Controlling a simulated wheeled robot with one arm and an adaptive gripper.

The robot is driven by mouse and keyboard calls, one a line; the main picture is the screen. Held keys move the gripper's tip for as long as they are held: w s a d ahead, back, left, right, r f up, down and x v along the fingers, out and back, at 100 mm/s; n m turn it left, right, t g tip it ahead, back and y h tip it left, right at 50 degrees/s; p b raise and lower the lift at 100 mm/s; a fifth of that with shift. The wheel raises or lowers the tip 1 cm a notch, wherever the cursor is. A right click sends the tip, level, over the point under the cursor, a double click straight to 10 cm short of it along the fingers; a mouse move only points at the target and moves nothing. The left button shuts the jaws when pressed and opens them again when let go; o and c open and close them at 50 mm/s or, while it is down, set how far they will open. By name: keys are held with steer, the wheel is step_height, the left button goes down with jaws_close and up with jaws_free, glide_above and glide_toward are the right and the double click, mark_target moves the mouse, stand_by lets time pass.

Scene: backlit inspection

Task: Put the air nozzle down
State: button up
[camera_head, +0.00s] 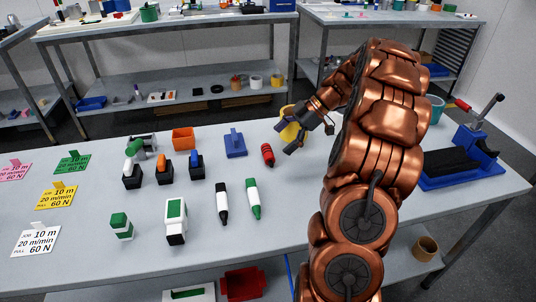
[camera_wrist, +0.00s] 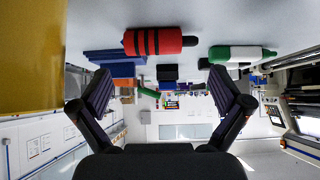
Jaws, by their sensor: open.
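A short red cylinder with black bands and a black tip (camera_head: 267,154) lies on the table; it may be the air nozzle, but I cannot tell for sure. It also shows at the top of the wrist view (camera_wrist: 155,41), beyond my fingertips and apart from them. My gripper (camera_head: 308,138) is low over the table, right of the red cylinder and beside a yellow pot (camera_head: 288,131). In the wrist view, my gripper (camera_wrist: 160,82) has its fingers spread with nothing between them. The yellow pot fills the upper left corner there (camera_wrist: 30,50).
A blue block (camera_head: 235,146) and an orange bin (camera_head: 183,139) stand left of the red cylinder. Two markers (camera_head: 253,198) lie in front. A blue vise (camera_head: 460,160) stands at the right. Bare table lies between the red cylinder and my arm.

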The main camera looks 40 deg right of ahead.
mark_target(270, 151)
steer(key=shift+x, duration=2.6)
steer(key=shift+s+d+f, duration=0.1)
steer(key=shift+s+f, duration=0.05)
steer(key=c, duration=1.3)
